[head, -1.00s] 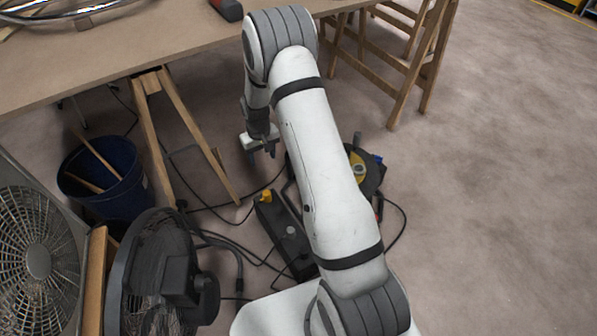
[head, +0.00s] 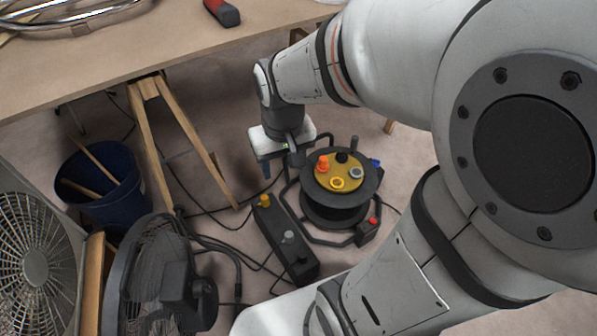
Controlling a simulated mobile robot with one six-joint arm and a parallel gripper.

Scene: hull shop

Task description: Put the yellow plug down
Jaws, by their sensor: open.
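The yellow plug (head: 264,201) sits at the far end of a black power strip (head: 285,238) on the floor. A grey plug (head: 289,237) stands near the strip's middle. My gripper (head: 287,166) is open and points down, just beyond the strip and beside the cable reel. It is apart from the yellow plug, and I see nothing held between its fingers. Its right finger is partly hidden against the reel.
A cable reel (head: 335,210) with an orange plug (head: 322,163) and other sockets stands right of the strip. A black fan (head: 160,270), a blue bucket (head: 100,190) and wooden trestle legs (head: 190,140) stand left. The workbench (head: 130,45) overhangs behind. Cables cross the floor.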

